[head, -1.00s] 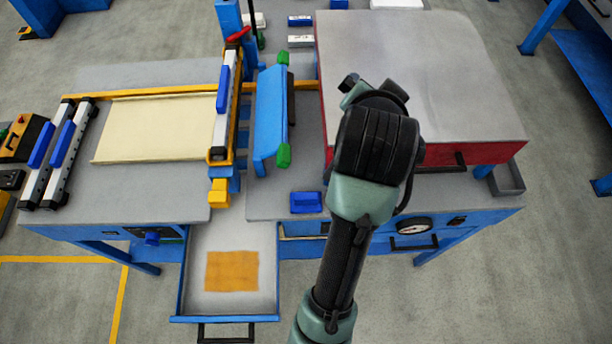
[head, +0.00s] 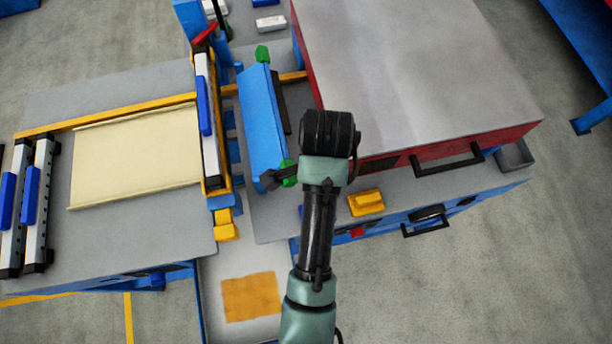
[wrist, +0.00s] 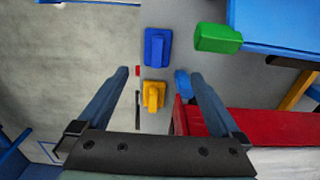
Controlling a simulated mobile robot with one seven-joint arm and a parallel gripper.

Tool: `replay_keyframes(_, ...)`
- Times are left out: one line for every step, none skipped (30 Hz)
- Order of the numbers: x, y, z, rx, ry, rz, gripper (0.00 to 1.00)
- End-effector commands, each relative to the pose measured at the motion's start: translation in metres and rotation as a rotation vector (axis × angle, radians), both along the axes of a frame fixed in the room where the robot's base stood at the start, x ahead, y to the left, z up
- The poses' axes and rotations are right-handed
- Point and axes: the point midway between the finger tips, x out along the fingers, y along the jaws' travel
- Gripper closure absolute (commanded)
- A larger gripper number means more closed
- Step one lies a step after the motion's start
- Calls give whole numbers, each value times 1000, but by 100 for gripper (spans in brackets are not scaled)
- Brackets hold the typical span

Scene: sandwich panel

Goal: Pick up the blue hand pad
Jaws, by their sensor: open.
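The blue hand pad (wrist: 157,47) lies on the grey bench top in the wrist view, just beyond the fingertips and roughly centred between them. In the head view my arm hides nearly all of it, and only a sliver of blue (head: 301,212) shows beside the arm. My gripper (wrist: 160,78) is open and empty, above the bench and apart from the pad. A yellow hand pad (wrist: 154,95) shows between its fingers in the wrist view. The yellow pad (head: 366,203) lies right of my arm in the head view.
A blue bar with green ends (head: 262,118) stands left of my arm. A red-sided press with a grey top (head: 410,75) is at the right. An open drawer with an orange sheet (head: 252,297) is below. A cream panel (head: 135,155) lies on the left table.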

Motion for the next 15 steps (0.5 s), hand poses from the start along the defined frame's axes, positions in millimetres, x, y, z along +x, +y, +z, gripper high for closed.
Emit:
replay_keyframes(-1, 0, -7, 0, 5, 0, 0)
replay_keyframes(-2, 0, -11, 0, 6, 0, 0)
replay_keyframes(-2, 0, -18, 0, 6, 0, 0)
replay_keyframes(-2, 0, -24, 0, 7, 1, 0)
replay_keyframes(-2, 0, -30, 0, 7, 1, 0)
replay_keyframes(-2, 0, -38, 0, 6, 1, 0)
replay_keyframes(-2, 0, -44, 0, 6, 1, 0)
replay_keyframes(-2, 0, -49, 0, 6, 1, 0)
replay_keyframes(-2, 0, -55, 0, 5, 1, 0)
replay_keyframes(-1, 0, -59, 0, 3, 1, 0)
replay_keyframes(-1, 0, -63, 0, 3, 1, 0)
replay_keyframes(-1, 0, -67, 0, 2, 1, 0)
replay_keyframes(-1, 0, -69, 0, 2, 1, 0)
replay_keyframes(-1, 0, -71, 0, 2, 1, 0)
replay_keyframes(-1, 0, -73, 0, 1, 1, 0)
